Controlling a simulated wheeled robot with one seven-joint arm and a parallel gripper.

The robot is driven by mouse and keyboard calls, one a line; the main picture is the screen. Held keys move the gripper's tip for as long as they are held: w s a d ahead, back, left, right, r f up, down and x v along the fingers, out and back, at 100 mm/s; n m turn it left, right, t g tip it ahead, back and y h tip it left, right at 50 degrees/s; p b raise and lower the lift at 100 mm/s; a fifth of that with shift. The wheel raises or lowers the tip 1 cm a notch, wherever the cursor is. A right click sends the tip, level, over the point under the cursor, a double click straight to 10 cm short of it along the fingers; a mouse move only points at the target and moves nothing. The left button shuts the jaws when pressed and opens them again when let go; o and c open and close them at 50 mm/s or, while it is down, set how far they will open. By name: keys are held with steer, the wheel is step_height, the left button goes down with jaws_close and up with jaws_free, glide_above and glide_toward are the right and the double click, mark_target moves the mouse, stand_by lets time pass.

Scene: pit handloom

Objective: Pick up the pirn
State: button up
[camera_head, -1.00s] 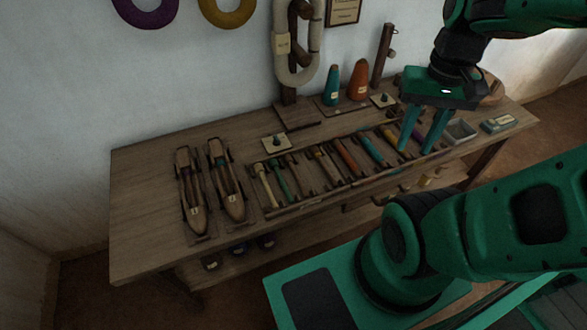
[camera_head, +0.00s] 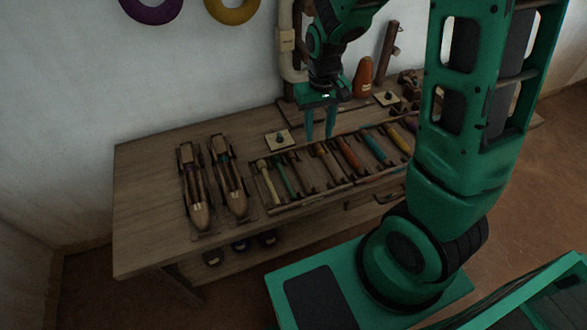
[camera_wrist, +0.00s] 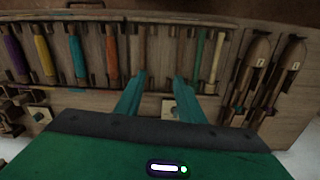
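Several pirns lie side by side in a wooden rack (camera_head: 290,205): cream (camera_head: 268,183), green (camera_head: 285,176), tan (camera_head: 327,161), orange (camera_head: 349,154), teal (camera_head: 375,147) and yellow (camera_head: 401,139). The wrist view also shows a purple pirn (camera_wrist: 16,59) at the far left. My gripper (camera_head: 320,137) is open and empty, pointing down above the back of the rack, near the tan pirn. In the wrist view, my fingertips (camera_wrist: 161,78) are apart below the tan pirn (camera_wrist: 142,50) and a slim brown piece. Which pirn is meant cannot be told.
Two wooden shuttles (camera_head: 197,190) lie left of the rack on the table (camera_head: 145,205). A small square plate with a dark knob (camera_head: 280,139) sits behind the rack. An orange cone (camera_head: 363,78) and a post (camera_head: 386,55) stand at the back. The table's left end is clear.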

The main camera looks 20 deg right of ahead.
steer(key=n, duration=0.1)
glide_above(297, 165)
step_height(297, 165, down, 5)
steer(key=shift+a+f, duration=0.1)
steer(key=shift+f, duration=5.2)
jaws_close()
